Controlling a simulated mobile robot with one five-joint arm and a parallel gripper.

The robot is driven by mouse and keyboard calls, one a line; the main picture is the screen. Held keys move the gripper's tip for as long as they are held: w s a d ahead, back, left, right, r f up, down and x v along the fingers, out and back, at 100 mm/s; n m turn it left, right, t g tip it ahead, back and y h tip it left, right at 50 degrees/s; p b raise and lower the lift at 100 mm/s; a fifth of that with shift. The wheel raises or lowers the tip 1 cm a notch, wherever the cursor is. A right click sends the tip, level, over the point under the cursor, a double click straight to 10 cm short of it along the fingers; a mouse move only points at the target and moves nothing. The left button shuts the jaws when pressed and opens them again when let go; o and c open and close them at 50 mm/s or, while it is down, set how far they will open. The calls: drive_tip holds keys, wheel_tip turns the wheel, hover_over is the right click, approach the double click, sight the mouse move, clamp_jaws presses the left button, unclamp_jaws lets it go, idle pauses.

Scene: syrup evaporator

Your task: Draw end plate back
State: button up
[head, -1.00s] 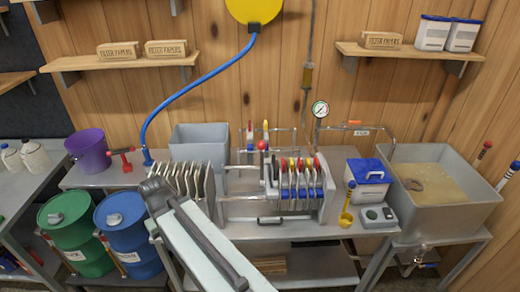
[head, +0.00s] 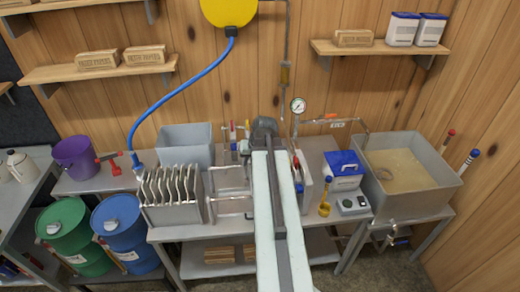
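The filter press stands on the middle bench, with two bare horizontal rails (head: 230,205) running left from behind my arm. My arm reaches up across the press and covers its movable end plate and most of the filter plates. A small part of the press's right end (head: 306,190) shows beside my arm. My gripper (head: 264,128) is at the far end of the arm, over the back of the press. Its fingers cannot be made out, nor whether it touches anything.
A rack of pale plates (head: 172,198) stands left of the rails. A grey bin (head: 186,143) is behind it. To the right are a blue-lidded tub (head: 343,168), a yellow cup (head: 325,209) and a large basin (head: 412,208). A pressure gauge (head: 298,105) stands behind the press.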

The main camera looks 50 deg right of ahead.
drive_tip(key=s+d+r+m, duration=0.1)
drive_tip(key=s+d+r, duration=0.15)
drive_tip(key=d, duration=0.25)
drive_tip(key=shift+h, duration=0.3)
drive_tip(key=b+x, duration=0.7)
drive_tip(key=x, duration=0.1)
drive_tip(key=shift+s+f, duration=0.1)
drive_tip(key=shift+f, duration=0.15)
drive_tip(key=shift+r, duration=0.15)
clamp_jaws()
idle(0.4)
